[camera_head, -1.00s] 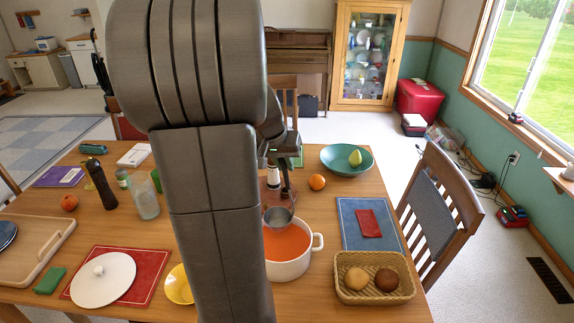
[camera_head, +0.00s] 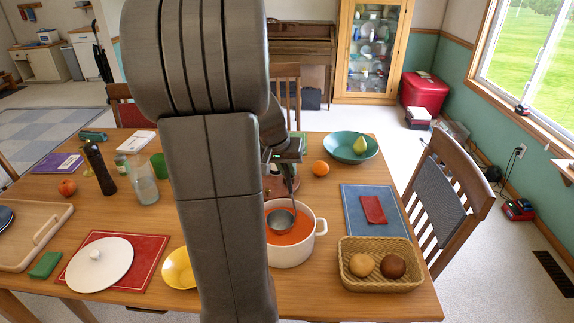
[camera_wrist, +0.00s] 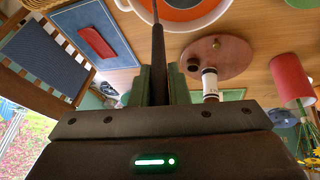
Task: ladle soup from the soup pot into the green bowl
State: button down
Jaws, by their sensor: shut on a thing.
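The white soup pot (camera_head: 291,254) holds orange soup (camera_head: 290,237) and stands just right of my arm. The metal ladle (camera_head: 281,221) has its bowl inside the pot, at or near the soup surface. My gripper (camera_wrist: 163,85) is shut on the thin ladle handle (camera_wrist: 158,45), which runs up toward the pot (camera_wrist: 205,18) in the wrist view. A teal-green bowl (camera_head: 342,153) with a pear stands at the table's back right. A green edge (camera_wrist: 302,3) shows at the wrist view's top corner; I cannot tell if it is another bowl. My arm hides the table left of the pot.
An orange (camera_head: 320,168), a blue mat with a red cloth (camera_head: 373,209) and a bread basket (camera_head: 381,284) lie right of the pot. A round board (camera_wrist: 230,65) with shakers is near my gripper.

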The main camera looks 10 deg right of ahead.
jog(key=shift+f+b, duration=2.2)
jog(key=shift+f, duration=0.6)
jog(key=shift+r+p, duration=5.05)
jog(key=shift+r, duration=2)
